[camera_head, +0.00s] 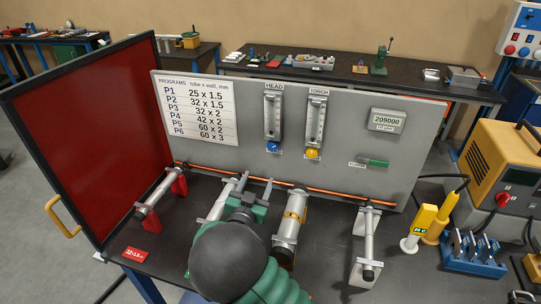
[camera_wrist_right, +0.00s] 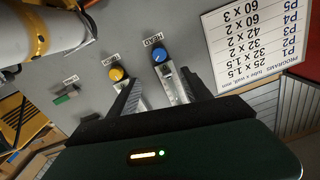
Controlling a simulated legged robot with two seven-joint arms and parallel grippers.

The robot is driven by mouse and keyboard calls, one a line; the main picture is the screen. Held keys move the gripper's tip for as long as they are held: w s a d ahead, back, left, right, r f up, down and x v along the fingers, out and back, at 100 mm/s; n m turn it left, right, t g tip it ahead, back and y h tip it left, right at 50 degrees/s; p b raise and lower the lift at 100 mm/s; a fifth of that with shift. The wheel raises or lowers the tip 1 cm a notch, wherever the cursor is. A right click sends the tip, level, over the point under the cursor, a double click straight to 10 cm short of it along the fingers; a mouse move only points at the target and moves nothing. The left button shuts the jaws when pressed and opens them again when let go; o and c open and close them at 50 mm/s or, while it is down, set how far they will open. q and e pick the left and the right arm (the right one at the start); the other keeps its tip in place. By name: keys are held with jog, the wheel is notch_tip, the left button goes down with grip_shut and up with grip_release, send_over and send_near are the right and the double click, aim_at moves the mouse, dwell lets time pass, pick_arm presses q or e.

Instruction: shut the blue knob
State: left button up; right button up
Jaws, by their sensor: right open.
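The blue knob (camera_head: 272,146) is at the bottom of the HEAD flow meter (camera_head: 272,117) on the grey upright panel. My right gripper (camera_head: 257,181) is open and empty, below the knob in the head view and apart from it there. In the wrist view, which is turned upside down, the blue knob (camera_wrist_right: 160,54) shows just past the fingertips (camera_wrist_right: 158,80), roughly in line with the gap between them. My left gripper is out of view.
A yellow knob (camera_head: 312,153) sits right of the blue one under the TORCH meter. An orange tube (camera_head: 335,196) runs along the panel's foot.

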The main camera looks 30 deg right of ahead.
jog(key=p, duration=0.1)
send_near(272, 148)
jog(key=p+x, duration=0.1)
jog(key=x, duration=0.7)
jog(key=shift+d+f, duration=0.2)
jog(key=shift+d, duration=0.1)
jog(key=shift+w, duration=0.2)
jog(key=shift+w+a+r, duration=0.1)
jog(key=shift+a, duration=0.2)
jog(key=shift+a+r, duration=0.2)
jog(key=shift+a, duration=0.1)
jog(key=shift+s, duration=0.2)
jog(key=shift+c, duration=1.3)
jog(key=shift+d+f, duration=0.15)
jog(key=shift+d, duration=0.3)
jog(key=c, duration=0.7)
grip_shut()
jog(key=shift+a+n, duration=0.15)
jog(key=shift+n, duration=0.45)
jog(key=n+p, duration=0.1)
jog(key=n, duration=0.3)
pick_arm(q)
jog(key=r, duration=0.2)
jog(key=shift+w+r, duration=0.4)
